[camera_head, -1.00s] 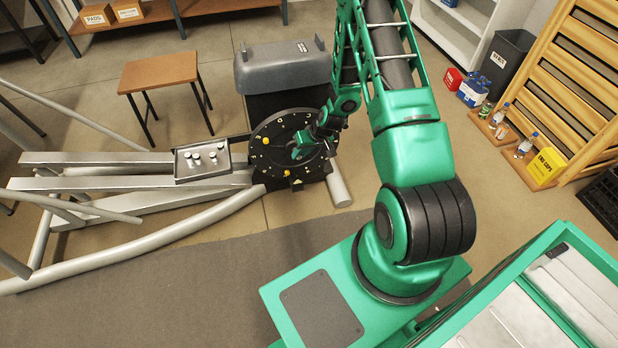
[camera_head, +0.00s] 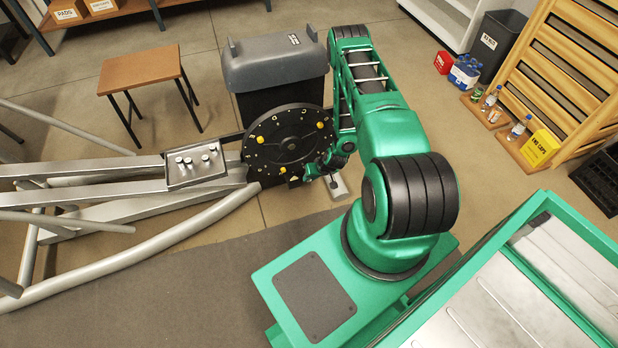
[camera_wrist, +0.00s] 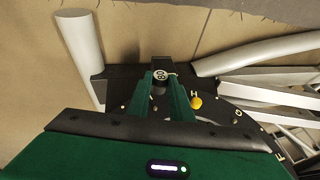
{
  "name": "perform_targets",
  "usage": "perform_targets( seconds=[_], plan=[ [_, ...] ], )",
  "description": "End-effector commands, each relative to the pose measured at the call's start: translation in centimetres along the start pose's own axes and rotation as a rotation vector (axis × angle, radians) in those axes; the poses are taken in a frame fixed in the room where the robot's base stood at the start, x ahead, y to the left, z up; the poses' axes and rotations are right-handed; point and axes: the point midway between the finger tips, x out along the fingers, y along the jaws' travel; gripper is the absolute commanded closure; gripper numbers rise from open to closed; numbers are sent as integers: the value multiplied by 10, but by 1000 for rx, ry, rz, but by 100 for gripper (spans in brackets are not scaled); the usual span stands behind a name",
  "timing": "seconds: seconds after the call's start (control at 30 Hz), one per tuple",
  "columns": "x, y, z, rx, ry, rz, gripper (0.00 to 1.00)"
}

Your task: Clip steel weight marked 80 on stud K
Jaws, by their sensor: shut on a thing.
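My gripper (camera_wrist: 162,90) is shut on a small dark weight whose pale end marking looks like 80 (camera_wrist: 160,75); it shows between the green fingertips. In the head view my gripper (camera_head: 318,169) is at the lower right rim of the black round disc (camera_head: 285,138). The disc also shows in the wrist view (camera_wrist: 235,110), with a yellow stud next to the letter H (camera_wrist: 195,102) close to the right finger. I cannot read a K in either view. Whether the weight touches the disc cannot be told.
A tray (camera_head: 172,182) with several small metal weights sits on the frame left of the disc. A grey bin (camera_head: 275,62) stands behind the disc. A pale tube (camera_wrist: 80,45) lies by the disc. A brown stool (camera_head: 143,72) stands on the floor further left.

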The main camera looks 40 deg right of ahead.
Motion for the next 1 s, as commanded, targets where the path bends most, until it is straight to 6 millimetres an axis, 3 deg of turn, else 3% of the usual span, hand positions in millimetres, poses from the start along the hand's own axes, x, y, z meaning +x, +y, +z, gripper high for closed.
perform_targets(
  seconds=[0.7,1.0],
  plan=[
    [18,-2,-44,-3,1,-1,100],
    [20,-3,-50,-3,-1,-2,100]
  ],
)
